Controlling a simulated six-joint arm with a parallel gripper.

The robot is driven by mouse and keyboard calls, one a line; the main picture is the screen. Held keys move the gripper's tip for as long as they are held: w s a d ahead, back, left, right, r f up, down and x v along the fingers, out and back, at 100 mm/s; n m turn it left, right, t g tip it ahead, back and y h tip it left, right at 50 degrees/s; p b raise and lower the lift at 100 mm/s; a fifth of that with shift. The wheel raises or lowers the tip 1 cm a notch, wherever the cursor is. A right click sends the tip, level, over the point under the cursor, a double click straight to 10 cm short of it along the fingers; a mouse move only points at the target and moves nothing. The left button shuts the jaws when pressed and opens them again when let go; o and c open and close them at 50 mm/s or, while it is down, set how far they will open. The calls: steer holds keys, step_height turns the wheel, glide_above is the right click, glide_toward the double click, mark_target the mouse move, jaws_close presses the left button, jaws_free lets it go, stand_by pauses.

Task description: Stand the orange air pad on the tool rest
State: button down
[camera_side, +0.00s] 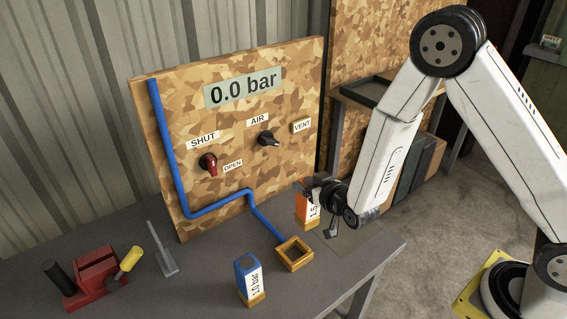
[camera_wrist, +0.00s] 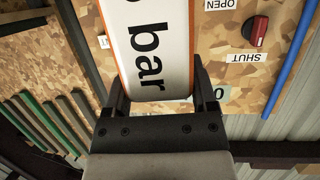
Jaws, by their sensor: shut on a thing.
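The orange air pad (camera_side: 313,211) is an upright block with a white label reading "1.5" and a wooden-coloured foot. My gripper (camera_side: 318,190) is shut on it near its top. In the wrist view the pad (camera_wrist: 150,45), labelled "bar", sits between my gripper's two dark fingers (camera_wrist: 158,92). The pad is at the right part of the bench, beside a flat grey-green plate (camera_side: 357,240). I cannot tell whether its foot touches the surface. No thing is marked as the tool rest; a red block with tools (camera_side: 97,270) stands at the far left.
A square wooden socket (camera_side: 294,254) stands by the end of the blue pipe (camera_side: 234,201). A blue "1.0 bar" pad (camera_side: 249,281) stands in front of it. The panel (camera_side: 180,110) with knobs rises behind. The bench's middle has free room.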

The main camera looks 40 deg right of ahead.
steer(key=d+f+m+g+h, duration=0.1)
steer(key=d+m+h, duration=0.2)
steer(key=d, duration=1.1)
steer(key=shift+w+h, duration=0.35)
steer(key=shift+h, duration=0.25)
steer(key=shift+f, duration=0.2)
steer(key=shift+a+f, duration=0.1)
steer(key=shift+f, duration=3.9)
jaws_free()
